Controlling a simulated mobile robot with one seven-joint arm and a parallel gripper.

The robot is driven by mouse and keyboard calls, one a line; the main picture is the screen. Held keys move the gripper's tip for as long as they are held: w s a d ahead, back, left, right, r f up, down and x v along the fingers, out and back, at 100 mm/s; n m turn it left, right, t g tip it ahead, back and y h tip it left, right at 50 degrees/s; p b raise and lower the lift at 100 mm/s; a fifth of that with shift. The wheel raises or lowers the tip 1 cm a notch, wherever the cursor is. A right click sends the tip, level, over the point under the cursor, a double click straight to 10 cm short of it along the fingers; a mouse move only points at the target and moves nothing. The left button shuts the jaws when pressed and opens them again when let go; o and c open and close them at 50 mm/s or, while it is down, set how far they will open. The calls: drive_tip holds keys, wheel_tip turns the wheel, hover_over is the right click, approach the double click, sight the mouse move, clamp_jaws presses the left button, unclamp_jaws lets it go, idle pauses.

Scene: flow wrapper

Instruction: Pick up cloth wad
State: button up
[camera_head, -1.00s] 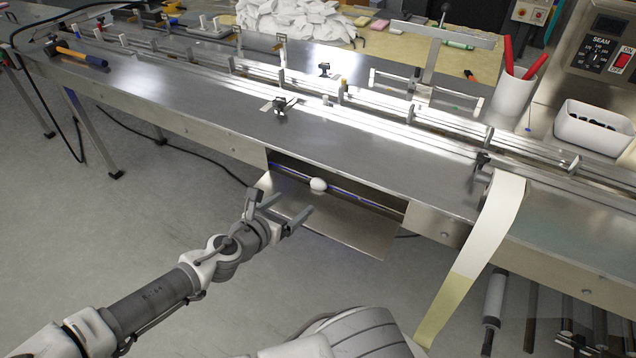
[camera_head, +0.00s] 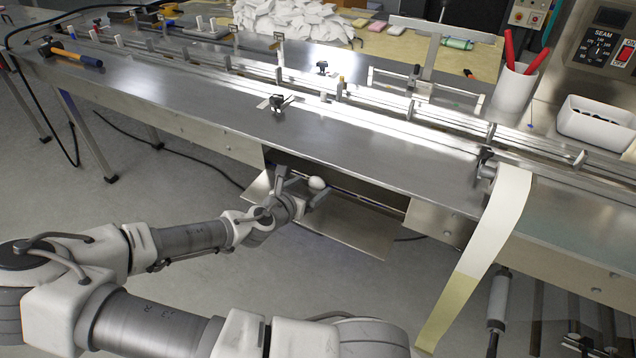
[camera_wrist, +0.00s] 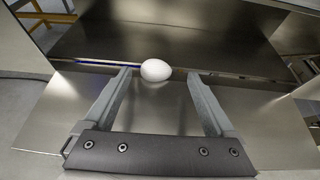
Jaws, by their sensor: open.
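The cloth wad (camera_head: 317,183) is a small white rounded lump in the opening under the conveyor table, at the inner edge of a lowered metal flap. In the wrist view the wad (camera_wrist: 155,70) shows at top centre, between and slightly beyond the fingertips. My gripper (camera_head: 303,186) reaches in over the flap from the left, with the wad close to its fingertips. In the wrist view its two fingers (camera_wrist: 160,73) are wide apart with nothing held between them. Whether either finger touches the wad cannot be told.
The metal flap (camera_head: 345,228) slopes out below the opening. The table's front panel (camera_head: 215,150) bounds the opening on the left, and the table top (camera_head: 200,95) lies above. A paper strip (camera_head: 490,235) hangs at the right. Dark space lies behind the wad.

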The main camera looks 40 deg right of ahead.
sight(315, 181)
drive_tip(key=shift+w+b+x, duration=0.2)
drive_tip(key=shift+b+x, duration=0.8)
drive_tip(key=shift+x, duration=1.55)
drive_tip(key=shift+a, duration=0.1)
drive_tip(key=c, duration=1.4)
drive_tip(key=shift+r, duration=0.2)
